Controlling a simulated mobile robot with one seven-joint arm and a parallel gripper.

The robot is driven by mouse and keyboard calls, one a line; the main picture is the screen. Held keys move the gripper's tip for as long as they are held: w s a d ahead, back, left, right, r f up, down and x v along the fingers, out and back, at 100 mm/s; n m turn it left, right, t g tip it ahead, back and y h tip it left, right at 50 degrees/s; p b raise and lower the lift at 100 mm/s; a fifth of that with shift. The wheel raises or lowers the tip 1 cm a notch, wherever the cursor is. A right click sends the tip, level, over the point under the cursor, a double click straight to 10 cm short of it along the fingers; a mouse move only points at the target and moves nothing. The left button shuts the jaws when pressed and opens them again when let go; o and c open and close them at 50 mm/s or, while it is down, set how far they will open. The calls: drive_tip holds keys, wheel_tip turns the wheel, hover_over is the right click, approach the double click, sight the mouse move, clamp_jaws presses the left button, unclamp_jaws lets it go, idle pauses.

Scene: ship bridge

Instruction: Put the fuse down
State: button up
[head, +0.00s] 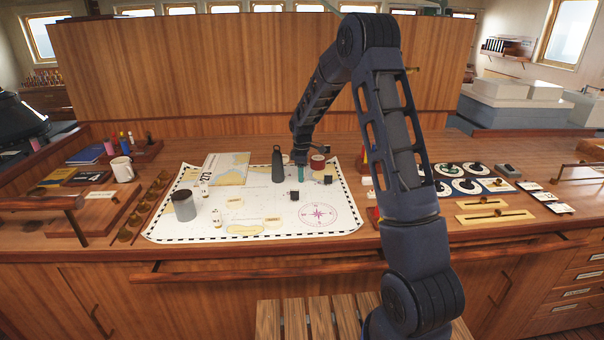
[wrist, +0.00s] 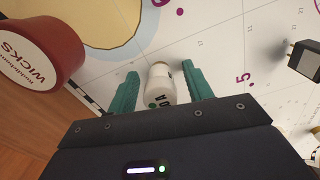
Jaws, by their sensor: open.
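The fuse, a small white cylinder with dark lettering and a green dot (wrist: 160,88), is between the two teal fingers of my gripper (wrist: 160,72). The fingers are open, with a gap showing on at least the right side. The fuse appears to be at the chart (wrist: 215,35), though I cannot tell whether it touches it. In the head view my gripper (head: 300,172) is low over the back right part of the white chart (head: 240,205). The fuse is not clearly visible there.
A red tin marked "WICKS" (wrist: 45,45) stands close left of my gripper in the wrist view. The front middle of the chart is mostly clear.

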drive_tip(key=shift+r, duration=0.1)
wheel_tip(320, 180, up, 12)
drive_tip(key=shift+r, duration=0.1)
drive_tip(key=s+d+r+m+t, duration=0.1)
drive_tip(key=s+d+r+m, duration=0.3)
drive_tip(key=s, duration=0.3)
drive_tip(key=s+d+r+m+t, duration=0.1)
drive_tip(key=s+d+r, duration=0.3)
drive_tip(key=s+r, duration=0.25)
drive_tip(key=s+d+r+m, duration=0.3)
drive_tip(key=s+d+r, duration=0.15)
drive_tip(key=s, duration=0.25)
drive_tip(key=s+d+f+m+t, duration=0.1)
drive_tip(key=s+d+m, duration=0.2)
drive_tip(key=s, duration=0.8)
drive_tip(key=s+d+f+m+t, duration=0.1)
drive_tip(key=s+d+m, duration=0.2)
drive_tip(key=s, duration=0.8)
drive_tip(key=shift+d+f+m+t, duration=0.25)
drive_tip(key=shift+m+t, duration=0.05)
drive_tip(key=shift+m, duration=0.6)
